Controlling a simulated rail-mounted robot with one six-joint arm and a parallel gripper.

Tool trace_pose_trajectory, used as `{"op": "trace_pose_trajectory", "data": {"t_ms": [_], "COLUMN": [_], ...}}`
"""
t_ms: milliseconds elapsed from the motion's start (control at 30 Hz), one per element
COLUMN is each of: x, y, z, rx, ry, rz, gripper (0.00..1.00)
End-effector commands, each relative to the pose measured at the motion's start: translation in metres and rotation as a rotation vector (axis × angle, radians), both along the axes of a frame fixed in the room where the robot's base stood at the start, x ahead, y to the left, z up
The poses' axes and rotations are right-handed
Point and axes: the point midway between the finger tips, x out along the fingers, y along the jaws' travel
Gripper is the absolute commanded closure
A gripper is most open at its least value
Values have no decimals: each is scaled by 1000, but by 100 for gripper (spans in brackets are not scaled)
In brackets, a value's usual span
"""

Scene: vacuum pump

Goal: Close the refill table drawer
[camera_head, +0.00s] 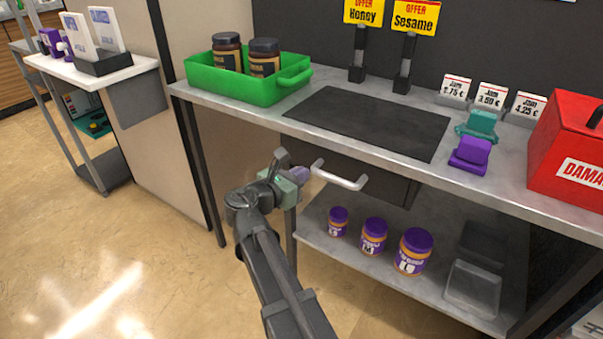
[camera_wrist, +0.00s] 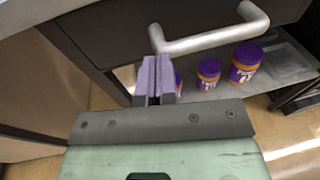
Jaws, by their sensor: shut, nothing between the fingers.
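The refill table (camera_head: 262,118) has a grey top with a dark drawer (camera_head: 398,188) beneath it. The drawer front (camera_wrist: 120,25) also shows in the wrist view. Its pale bar handle (camera_head: 345,179) sticks out below the table's front edge, and it also shows in the wrist view (camera_wrist: 220,41). I cannot tell how far the drawer stands out. My gripper (camera_head: 303,174) is shut and empty, beside the left end of the handle. In the wrist view its purple fingers (camera_wrist: 154,75) are together, close to the handle's left end; contact is unclear.
Several purple-lidded jars (camera_head: 374,237) and a clear bin (camera_head: 472,289) stand on the lower shelf (camera_head: 345,262). On top are a green crate (camera_head: 235,87) with two dark jars, a dark mat (camera_head: 370,122) and a red box (camera_head: 570,155). The floor at left is clear.

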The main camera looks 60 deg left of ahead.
Motion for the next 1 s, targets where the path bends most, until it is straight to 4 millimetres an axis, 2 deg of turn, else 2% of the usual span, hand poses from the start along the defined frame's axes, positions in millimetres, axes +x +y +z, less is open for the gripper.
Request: {"op": "trace_pose_trajectory", "data": {"t_ms": [100, 300, 400, 567, 800, 900, 967, 1000], "x": [-26, -83, -101, -114, -114, -114, -115, -116], "y": [-15, -31, -36, -40, -40, -41, -47, -57], "z": [6, 12, 13, 14, 14, 11, 0, -12], "rx": [1, 2, 1, 1, 13, 121, 241, 338], "ry": [0, 1, 2, 1, 5, 52, 157, 260], "rz": [-2, 0, -1, -2, -5, -26, -65, -106], "gripper": [100, 100, 100, 100, 100, 100, 100, 100]}}
